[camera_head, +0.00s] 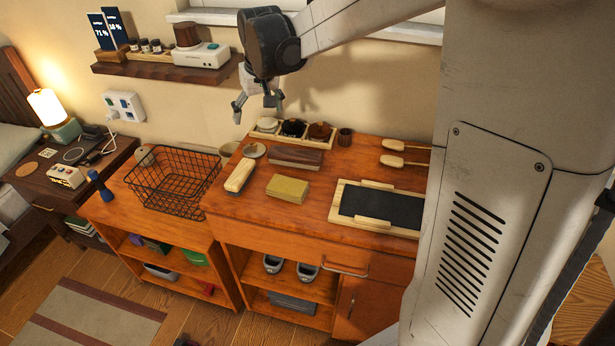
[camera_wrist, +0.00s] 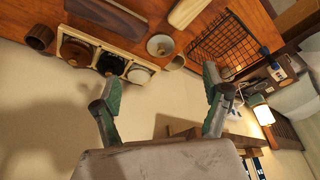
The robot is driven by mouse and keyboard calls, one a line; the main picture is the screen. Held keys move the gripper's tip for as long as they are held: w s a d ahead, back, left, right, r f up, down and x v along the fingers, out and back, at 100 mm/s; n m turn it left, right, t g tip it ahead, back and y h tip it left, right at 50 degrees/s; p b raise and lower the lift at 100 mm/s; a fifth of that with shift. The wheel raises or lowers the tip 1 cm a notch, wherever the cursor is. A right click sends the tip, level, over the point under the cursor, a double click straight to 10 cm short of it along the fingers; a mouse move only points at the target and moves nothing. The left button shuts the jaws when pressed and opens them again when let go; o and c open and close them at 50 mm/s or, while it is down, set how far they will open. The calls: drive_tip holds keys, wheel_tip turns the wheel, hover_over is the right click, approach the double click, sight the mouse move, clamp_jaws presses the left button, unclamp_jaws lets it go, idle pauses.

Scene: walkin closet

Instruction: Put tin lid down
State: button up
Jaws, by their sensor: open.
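A small round pale lid-like disc (camera_head: 253,150) lies flat on the wooden counter, in front of a wooden tray (camera_head: 282,137). It also shows in the wrist view (camera_wrist: 160,45); I take it for the tin lid. The tray holds a white tin (camera_head: 267,125), a black one (camera_head: 293,128) and a brown one (camera_head: 319,131). My gripper (camera_head: 258,111) is open and empty, in the air above and behind the disc, near the wall. In the wrist view its fingers (camera_wrist: 162,80) are spread wide, with nothing between them.
A wire basket (camera_head: 172,180) stands left on a lower cabinet. A pale brush-like block (camera_head: 240,175), a dark wooden block (camera_head: 296,157), a yellow-green cloth or sponge (camera_head: 288,188) and a black board (camera_head: 380,208) occupy the counter. A wall shelf (camera_head: 160,70) is close left of my gripper.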

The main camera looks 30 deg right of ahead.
drive_tip(key=s+r+t, duration=0.1)
drive_tip(key=s+r, duration=0.2)
drive_tip(key=s, duration=0.5)
drive_tip(key=s+r, duration=0.2)
drive_tip(key=s, duration=0.5)
drive_tip(key=s+f+t, duration=0.2)
drive_tip(key=s+f, duration=0.1)
drive_tip(key=s, duration=1.3)
drive_tip(key=shift+m, duration=0.3)
drive_tip(key=shift+f, duration=0.1)
